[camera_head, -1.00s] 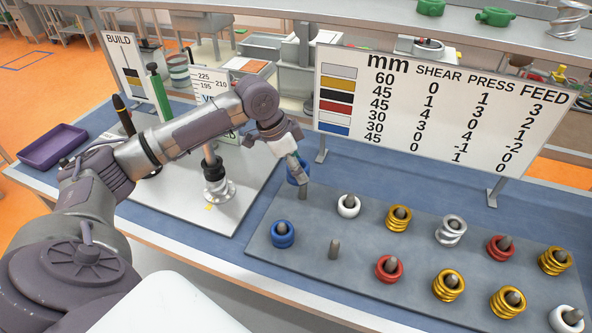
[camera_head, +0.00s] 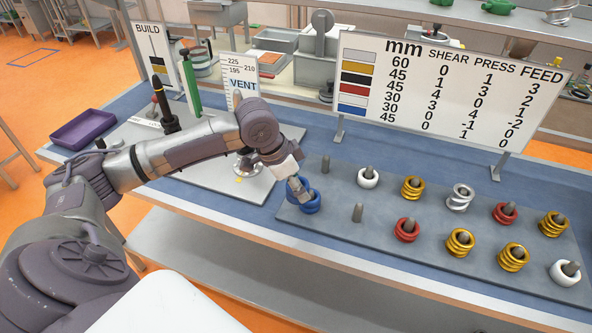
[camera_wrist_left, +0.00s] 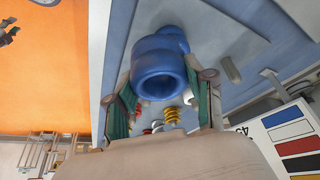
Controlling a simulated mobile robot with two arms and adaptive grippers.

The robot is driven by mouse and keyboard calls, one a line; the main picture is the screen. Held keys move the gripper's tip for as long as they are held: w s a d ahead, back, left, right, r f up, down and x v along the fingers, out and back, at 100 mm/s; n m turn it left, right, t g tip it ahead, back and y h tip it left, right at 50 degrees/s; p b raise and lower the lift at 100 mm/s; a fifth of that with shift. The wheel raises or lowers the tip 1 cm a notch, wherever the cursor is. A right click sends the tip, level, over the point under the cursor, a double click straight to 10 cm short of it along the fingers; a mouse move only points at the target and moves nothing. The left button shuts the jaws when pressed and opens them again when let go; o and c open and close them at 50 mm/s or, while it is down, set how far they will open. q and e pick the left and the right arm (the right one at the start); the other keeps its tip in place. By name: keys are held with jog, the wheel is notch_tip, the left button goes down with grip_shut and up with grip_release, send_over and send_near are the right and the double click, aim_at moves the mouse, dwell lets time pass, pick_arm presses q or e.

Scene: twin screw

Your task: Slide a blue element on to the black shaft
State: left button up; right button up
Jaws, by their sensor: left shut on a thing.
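My left gripper (camera_head: 292,184) reaches down over the left end of the grey peg board and is shut on a blue element (camera_wrist_left: 158,70). In the left wrist view the held blue ring sits between the green finger pads, its open bore facing the camera. A second blue element (camera_head: 309,205) stands on the board right beside it; the two overlap in the head view, so I cannot tell whether they touch. My right gripper is not in view.
The peg board (camera_head: 385,248) holds several white, gold, silver and red elements. Two pegs (camera_head: 325,164) (camera_head: 358,212) are bare. Silver pieces (camera_head: 246,166) stand on the plate behind my arm. A green pole (camera_head: 191,85), BUILD sign (camera_head: 155,55) and purple tray (camera_head: 84,130) are at left.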

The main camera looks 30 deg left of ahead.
pick_arm(q)
jog(key=s+d+f+n+y, duration=0.1)
jog(key=s+d+f+n, duration=0.2)
jog(key=s+d+f, duration=0.2)
jog(key=s+d+f+n+t+y, duration=0.1)
jog(key=s+d+f+n, duration=0.3)
jog(key=s, duration=0.6)
jog(key=d+f, duration=0.2)
jog(key=d, duration=0.1)
jog(key=shift+s, duration=0.25)
